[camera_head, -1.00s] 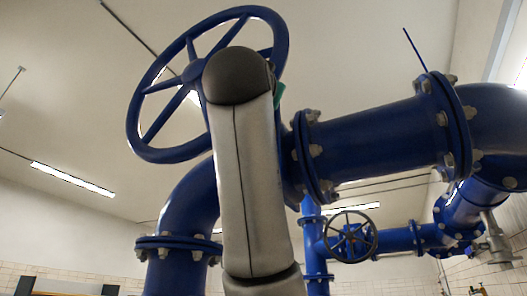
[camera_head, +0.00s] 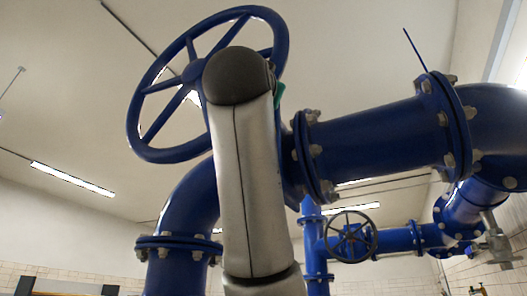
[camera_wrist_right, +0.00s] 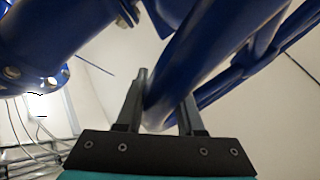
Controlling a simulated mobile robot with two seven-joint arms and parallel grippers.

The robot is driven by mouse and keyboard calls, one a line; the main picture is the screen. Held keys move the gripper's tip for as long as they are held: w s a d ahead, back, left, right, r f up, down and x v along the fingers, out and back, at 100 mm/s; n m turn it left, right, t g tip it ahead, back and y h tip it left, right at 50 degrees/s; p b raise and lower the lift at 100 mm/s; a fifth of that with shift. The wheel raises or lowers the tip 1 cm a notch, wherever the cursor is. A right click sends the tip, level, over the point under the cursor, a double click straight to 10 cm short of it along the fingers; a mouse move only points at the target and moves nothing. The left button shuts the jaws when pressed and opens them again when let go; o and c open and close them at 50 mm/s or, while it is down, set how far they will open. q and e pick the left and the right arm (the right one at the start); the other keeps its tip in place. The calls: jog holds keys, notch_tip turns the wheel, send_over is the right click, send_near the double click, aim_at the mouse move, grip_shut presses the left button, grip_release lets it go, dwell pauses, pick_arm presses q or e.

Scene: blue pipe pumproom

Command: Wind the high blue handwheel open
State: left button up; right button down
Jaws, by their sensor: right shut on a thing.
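The high blue handwheel (camera_head: 139,97) stands large and tilted in the upper left of the head view, with several spokes meeting at a hub (camera_head: 192,73). My right arm rises in front of it and hides part of its right side and my right gripper. In the right wrist view my right gripper (camera_wrist_right: 163,105) has its two fingers on either side of the blue wheel rim (camera_wrist_right: 180,75) and is shut on it. My left gripper is not in view.
A thick blue flanged pipe (camera_head: 375,137) runs right from behind my arm. A blue elbow pipe (camera_head: 187,205) drops below the wheel. A smaller dark handwheel (camera_head: 350,237) sits lower behind. Open air lies left of the wheel.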

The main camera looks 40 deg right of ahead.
aim_at(277, 54)
jog(key=shift+s+d+r+n+t+y, duration=0.2)
jog(key=shift+s+r+n+t+y, duration=0.3)
jog(key=shift+r+n+y, duration=0.75)
jog(key=shift+s+d+r+n+t+y, duration=0.2)
jog(key=shift+s+r+n+t+y, duration=0.3)
jog(key=shift+r+n+y, duration=0.75)
jog(key=shift+s+d+r+n+t+y, duration=0.2)
jog(key=shift+s+r+n+t+y, duration=0.45)
jog(key=shift+r+n, duration=1.05)
jog(key=shift+w+r+n+y, duration=0.1)
jog(key=shift+w+n+y, duration=0.15)
jog(key=shift+n+y, duration=0.5)
jog(key=c, duration=0.6)
grip_release()
jog(key=shift+o, duration=0.2)
jog(key=b+v, duration=0.6)
jog(key=v, duration=0.9)
jog(key=shift+b, duration=0.4)
